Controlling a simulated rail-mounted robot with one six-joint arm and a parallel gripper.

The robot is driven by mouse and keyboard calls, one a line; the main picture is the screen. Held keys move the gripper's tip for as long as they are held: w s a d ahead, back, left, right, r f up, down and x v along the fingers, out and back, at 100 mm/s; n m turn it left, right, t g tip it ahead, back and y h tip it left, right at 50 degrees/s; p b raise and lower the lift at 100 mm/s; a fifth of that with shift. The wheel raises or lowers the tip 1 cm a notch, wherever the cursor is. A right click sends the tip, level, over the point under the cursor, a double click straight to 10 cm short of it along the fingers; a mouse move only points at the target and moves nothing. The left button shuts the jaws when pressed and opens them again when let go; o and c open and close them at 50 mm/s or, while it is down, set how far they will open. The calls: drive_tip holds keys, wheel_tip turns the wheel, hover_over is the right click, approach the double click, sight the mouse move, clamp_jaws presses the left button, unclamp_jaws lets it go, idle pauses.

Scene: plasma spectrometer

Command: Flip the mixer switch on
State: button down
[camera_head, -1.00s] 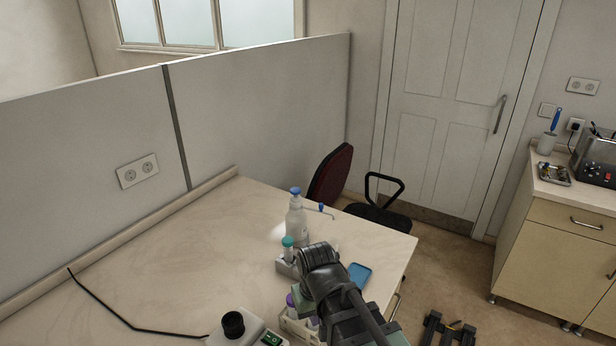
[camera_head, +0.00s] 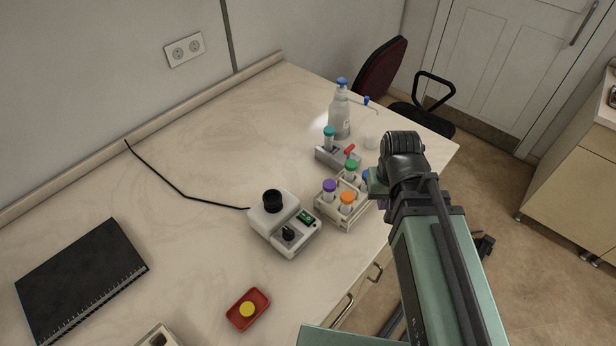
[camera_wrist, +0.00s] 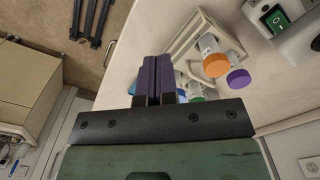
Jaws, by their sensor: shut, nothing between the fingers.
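The mixer (camera_head: 283,223) is a small white box on the table, with a black round cup holder, a black knob (camera_head: 288,234) and a green rocker switch (camera_head: 306,217) on its top. In the wrist view the mixer (camera_wrist: 290,38) is cut off at the upper right corner, with its green switch (camera_wrist: 274,16) showing. Which way the switch is tilted is too small to tell. My gripper (camera_wrist: 158,62) is shut and empty, its two dark purple fingers side by side over the table edge near the tube rack. It is apart from the mixer. In the head view my arm mostly hides it.
A tube rack (camera_head: 340,217) with orange- and purple-capped tubes stands between the mixer and my arm. A black cable (camera_head: 180,192) runs from the mixer.

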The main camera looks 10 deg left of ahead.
drive_tip(key=a+r+p, duration=0.3)
drive_tip(key=a+r, duration=0.1)
drive_tip(key=a, duration=0.9)
drive_tip(key=m, duration=0.9)
hover_over(302, 214)
drive_tip(key=shift+r, duration=0.35)
drive_tip(key=shift+n, duration=0.3)
drive_tip(key=shift+f, duration=0.1)
wheel_tip(302, 214, down, 14)
drive_tip(key=b, duration=1.3)
drive_tip(key=shift+b, duration=0.4)
